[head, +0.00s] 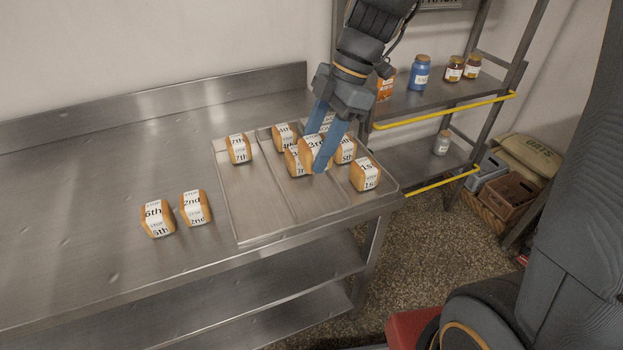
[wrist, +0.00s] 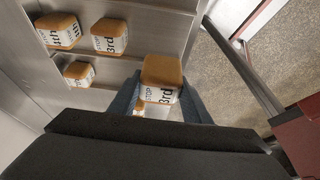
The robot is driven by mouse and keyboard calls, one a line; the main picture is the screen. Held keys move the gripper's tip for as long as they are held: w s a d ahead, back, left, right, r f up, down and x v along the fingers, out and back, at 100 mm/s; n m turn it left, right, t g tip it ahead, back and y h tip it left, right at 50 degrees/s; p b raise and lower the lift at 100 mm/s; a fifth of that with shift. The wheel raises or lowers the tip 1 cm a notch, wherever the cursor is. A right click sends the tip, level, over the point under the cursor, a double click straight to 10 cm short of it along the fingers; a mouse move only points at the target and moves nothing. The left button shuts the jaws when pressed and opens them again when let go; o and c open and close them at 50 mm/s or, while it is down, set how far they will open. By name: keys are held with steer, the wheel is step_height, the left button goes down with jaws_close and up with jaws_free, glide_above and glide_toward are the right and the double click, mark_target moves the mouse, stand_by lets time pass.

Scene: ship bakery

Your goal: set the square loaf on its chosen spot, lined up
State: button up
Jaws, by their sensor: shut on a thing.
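My gripper (head: 321,140) points down over the ridged metal tray (head: 262,214). Its blue fingers are shut on a square loaf (wrist: 162,78), a brown-crusted loaf with a white band reading "STOP" and "3rd". In the head view this loaf (head: 312,143) shows between the fingers, partly covered by them. In the wrist view it sits between the fingertips, its crust facing the camera. Whether it touches the tray or hangs above it, I cannot tell. The chosen spot is not marked in a way I can make out.
Close around stand the 4th loaf (head: 283,136), 5th loaf (head: 346,151) and 1st loaf (head: 365,176). The 7th loaf (head: 238,149) is at the tray's left. The tray's front left is bare.

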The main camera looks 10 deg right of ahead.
step_height(320, 180, down, 10)
steer(key=shift+w+r+p, duration=0.1)
steer(key=shift+p, duration=0.75)
steer(key=shift+f, duration=0.25)
steer(key=o, duration=1)
steer(key=shift+r, duration=0.1)
steer(key=shift+o, duration=0.2)
steer(key=shift+r, duration=0.1)
steer(key=shift+w+r, duration=0.1)
steer(key=shift+r, duration=0.15)
steer(key=b+v, duration=0.2)
steer(key=v, duration=0.9)
steer(key=shift+d+r, duration=0.2)
steer(key=shift+a, duration=0.1)
